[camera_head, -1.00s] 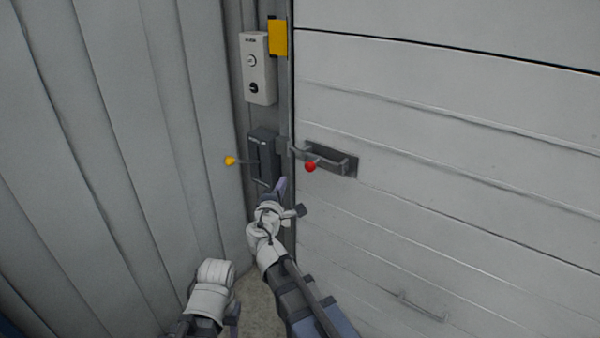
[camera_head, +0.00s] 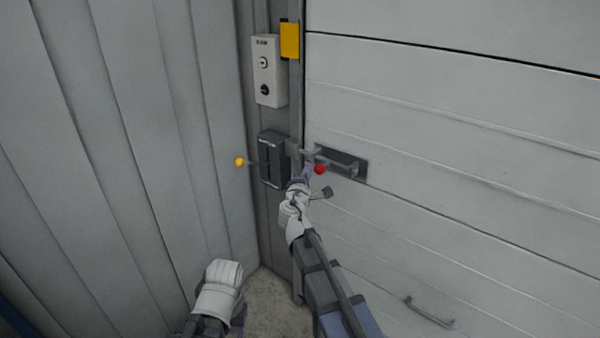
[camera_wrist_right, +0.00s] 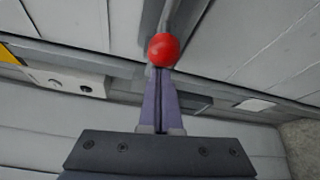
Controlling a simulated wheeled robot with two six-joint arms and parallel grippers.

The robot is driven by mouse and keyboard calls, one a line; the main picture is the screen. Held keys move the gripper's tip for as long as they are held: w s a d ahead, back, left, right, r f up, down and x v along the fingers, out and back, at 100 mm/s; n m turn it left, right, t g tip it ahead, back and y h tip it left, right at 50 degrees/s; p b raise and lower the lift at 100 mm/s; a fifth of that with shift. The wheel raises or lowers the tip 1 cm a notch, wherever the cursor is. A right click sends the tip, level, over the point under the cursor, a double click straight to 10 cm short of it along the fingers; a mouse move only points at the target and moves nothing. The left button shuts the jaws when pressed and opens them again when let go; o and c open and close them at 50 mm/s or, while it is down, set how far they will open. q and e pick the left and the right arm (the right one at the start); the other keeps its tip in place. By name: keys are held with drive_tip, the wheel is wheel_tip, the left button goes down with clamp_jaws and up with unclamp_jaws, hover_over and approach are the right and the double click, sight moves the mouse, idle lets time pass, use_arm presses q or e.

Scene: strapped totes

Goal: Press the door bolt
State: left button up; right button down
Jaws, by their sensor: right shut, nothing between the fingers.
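The door bolt is a metal bar with a red ball knob (camera_head: 320,169), mounted on a dark plate (camera_head: 346,163) at the left edge of the white door. In the right wrist view the red knob (camera_wrist_right: 164,48) sits right at the tips of my right gripper (camera_wrist_right: 160,75). My right gripper (camera_head: 306,174) is shut with nothing between its fingers, just left of the knob in the head view. I cannot tell whether the fingertips touch the knob. My left arm shows at the bottom of the head view, but its fingers do not show.
A dark box (camera_head: 271,160) with a yellow-ball lever (camera_head: 239,161) is on the frame left of the bolt. Above it are a pale control box (camera_head: 268,70) and a yellow plate (camera_head: 289,40). A low handle (camera_head: 428,312) is on the door (camera_head: 450,110).

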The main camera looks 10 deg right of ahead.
drive_tip(key=shift+s+d, duration=0.2)
drive_tip(key=shift+d, duration=0.05)
drive_tip(key=s+d, duration=0.1)
drive_tip(key=s, duration=0.1)
drive_tip(key=s+d, duration=0.2)
drive_tip(key=shift+s+d, duration=0.2)
idle(0.3)
